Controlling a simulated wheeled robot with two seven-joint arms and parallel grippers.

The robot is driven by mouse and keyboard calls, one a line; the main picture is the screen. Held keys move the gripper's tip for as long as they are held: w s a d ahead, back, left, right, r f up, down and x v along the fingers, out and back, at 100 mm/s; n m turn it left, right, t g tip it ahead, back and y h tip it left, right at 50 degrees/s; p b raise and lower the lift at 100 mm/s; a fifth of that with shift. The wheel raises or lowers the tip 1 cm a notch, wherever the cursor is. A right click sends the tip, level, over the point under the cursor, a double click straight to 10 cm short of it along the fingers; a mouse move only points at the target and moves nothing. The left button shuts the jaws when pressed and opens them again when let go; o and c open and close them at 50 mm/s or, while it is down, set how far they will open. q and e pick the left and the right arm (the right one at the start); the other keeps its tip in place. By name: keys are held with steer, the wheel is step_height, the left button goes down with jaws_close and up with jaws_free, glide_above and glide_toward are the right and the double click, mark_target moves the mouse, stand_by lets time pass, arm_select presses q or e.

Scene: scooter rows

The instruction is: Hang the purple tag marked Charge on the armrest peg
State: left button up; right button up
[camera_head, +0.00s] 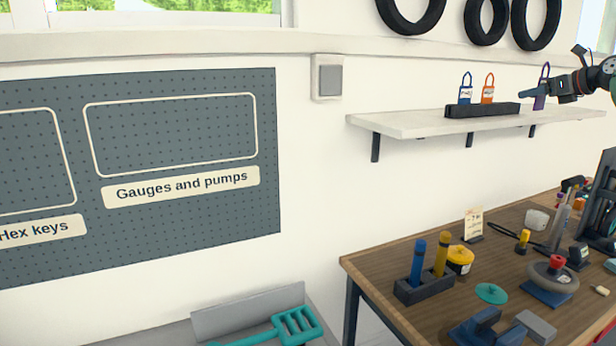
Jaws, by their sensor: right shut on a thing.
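My right gripper (553,89) comes in from the right edge, in front of the wall shelf. It is shut on a purple tag (540,102) with a loop at its top. A blue tag (465,95) and an orange tag (488,95) stand in the bar, apart from the gripper. The armrest peg does not show. My left gripper is not in view.
The white shelf (400,126) juts from the wall above a wooden workbench (395,262). The bench is crowded with a tool block (425,289), a yellow tape (460,257), a dark clamp (487,326) and other items. A pegboard (180,220) covers the left wall.

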steer(key=s+a+f, duration=0.8)
steer(key=a+f, duration=0.7)
steer(key=f, duration=0.3)
steer(key=s+a+f, duration=0.8)
steer(key=a+f, duration=0.7)
steer(key=f, duration=0.3)
steer(key=s+a+f, duration=0.8)
steer(key=a+f, duration=0.7)
steer(key=f, duration=0.4)
steer(key=shift+y, duration=0.3)
steer(key=shift+r+n, duration=0.1)
steer(key=shift+n, duration=0.2)
